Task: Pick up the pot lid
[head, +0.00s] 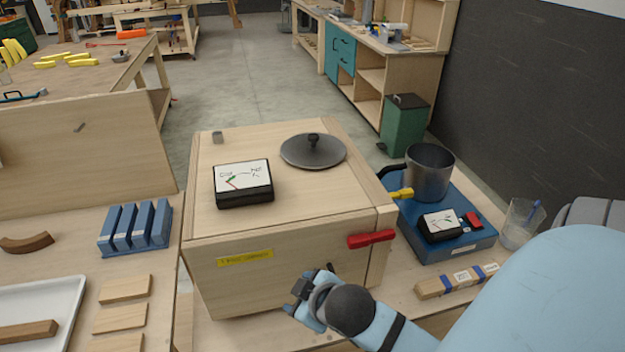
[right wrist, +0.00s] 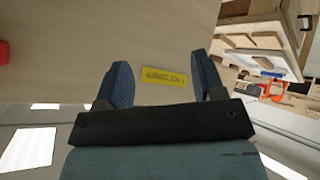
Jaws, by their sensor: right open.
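The pot lid (head: 313,151) is a round dark-grey disc with a black knob, lying flat on top of the wooden box (head: 225,238) toward its back right. My right gripper (head: 312,284) is in front of the box, low and well short of the lid. In the right wrist view my right gripper (right wrist: 165,85) shows two blue fingers spread apart with nothing between them, facing the box's front with its yellow label (right wrist: 163,77). The lid is not in the right wrist view. My left gripper is not in view.
A black-framed gauge (head: 243,183) sits on the box, left of the lid. A red handle (head: 371,239) sticks out of the box front. A grey pot (head: 429,172) stands on a blue hotplate (head: 462,232) to the right. A blue rack (head: 136,227) is at left.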

